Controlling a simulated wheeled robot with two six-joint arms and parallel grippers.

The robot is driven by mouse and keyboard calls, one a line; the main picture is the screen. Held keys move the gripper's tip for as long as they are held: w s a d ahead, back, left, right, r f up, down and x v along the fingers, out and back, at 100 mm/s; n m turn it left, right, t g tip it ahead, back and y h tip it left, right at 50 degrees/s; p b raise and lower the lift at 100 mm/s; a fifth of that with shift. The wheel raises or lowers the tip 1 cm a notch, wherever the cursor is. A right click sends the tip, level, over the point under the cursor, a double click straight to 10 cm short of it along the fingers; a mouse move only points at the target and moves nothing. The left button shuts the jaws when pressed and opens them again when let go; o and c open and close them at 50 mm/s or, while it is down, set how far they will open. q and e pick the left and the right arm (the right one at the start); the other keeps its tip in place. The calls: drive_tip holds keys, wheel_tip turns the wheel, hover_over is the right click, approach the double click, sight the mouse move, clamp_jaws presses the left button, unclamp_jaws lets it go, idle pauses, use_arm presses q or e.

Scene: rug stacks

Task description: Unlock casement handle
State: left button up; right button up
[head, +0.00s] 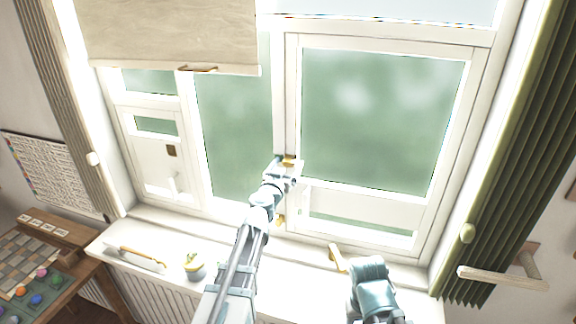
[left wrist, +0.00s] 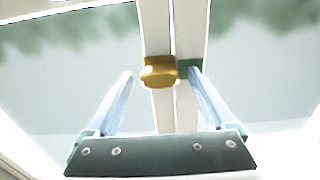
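The brass casement handle (head: 288,160) is on the upright frame bar between the middle pane and the large right pane (head: 380,120). My left gripper (head: 286,170) is right at it, partly covering it in the head view. In the left wrist view the brass handle (left wrist: 160,72) lies between the tips of the two pale fingers of the left gripper (left wrist: 162,78), which stand apart. A small green piece (left wrist: 189,68) sits beside the handle near the right fingertip; I cannot tell whether they touch.
A second brass fitting (head: 281,220) is lower on the bar. A brass piece (head: 338,258) is at the bottom right of the window. The sill (head: 135,238) carries a brush-like tool (head: 140,257) and a small pot (head: 194,267). A blind (head: 170,35) hangs upper left.

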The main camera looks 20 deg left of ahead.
use_arm(q)
drive_tip(key=c, duration=1.3)
drive_tip(key=shift+c, duration=0.2)
drive_tip(key=n, duration=0.9)
drive_tip(key=shift+a, duration=0.1)
drive_tip(key=n, duration=0.5)
drive_tip(key=shift+f, duration=0.1)
drive_tip(key=shift+n, duration=1.9)
